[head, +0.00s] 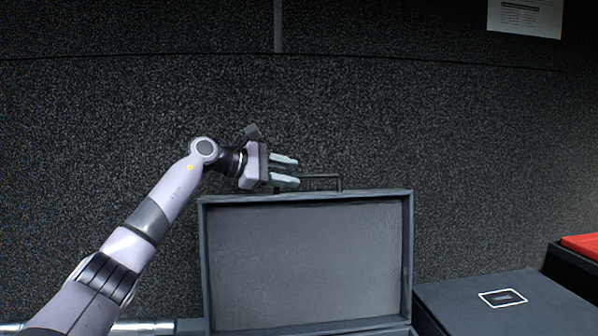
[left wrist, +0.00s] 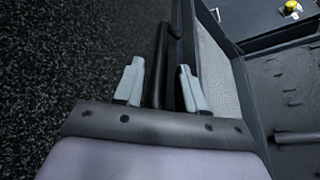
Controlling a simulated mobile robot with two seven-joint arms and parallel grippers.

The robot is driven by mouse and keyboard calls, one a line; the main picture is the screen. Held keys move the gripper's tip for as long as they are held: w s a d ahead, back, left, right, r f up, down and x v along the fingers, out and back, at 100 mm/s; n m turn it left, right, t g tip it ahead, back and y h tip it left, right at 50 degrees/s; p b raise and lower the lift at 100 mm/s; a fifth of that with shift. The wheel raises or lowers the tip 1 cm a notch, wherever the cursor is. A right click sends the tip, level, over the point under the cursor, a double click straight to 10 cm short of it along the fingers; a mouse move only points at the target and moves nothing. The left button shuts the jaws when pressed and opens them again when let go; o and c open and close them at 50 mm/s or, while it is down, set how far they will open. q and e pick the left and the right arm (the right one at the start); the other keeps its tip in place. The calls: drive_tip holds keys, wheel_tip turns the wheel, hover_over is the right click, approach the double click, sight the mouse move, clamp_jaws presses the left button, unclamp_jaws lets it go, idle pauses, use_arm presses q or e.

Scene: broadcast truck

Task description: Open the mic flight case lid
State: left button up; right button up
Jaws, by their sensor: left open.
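The mic flight case lid (head: 305,262) stands raised, about upright, with its grey lined inside facing me in the head view. A thin dark handle (head: 322,177) sticks up from the lid's top edge. My left gripper (head: 298,171) is at the top edge, beside the handle's left end. In the left wrist view the dark handle bar (left wrist: 160,60) runs between the two open fingers, and the lid (left wrist: 215,65) is just right of them. Whether a finger touches the handle I cannot tell. My right gripper does not show.
A dark speckled wall (head: 420,120) is close behind the lid. A dark closed box with a white-framed label (head: 470,295) stands to the right. A red item (head: 580,245) is at the far right. The left wrist view shows the case interior (left wrist: 285,95) at right.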

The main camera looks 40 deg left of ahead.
sight(301, 175)
use_arm(q)
drive_tip(key=shift+p+x, duration=0.35)
drive_tip(key=shift+x, duration=1.35)
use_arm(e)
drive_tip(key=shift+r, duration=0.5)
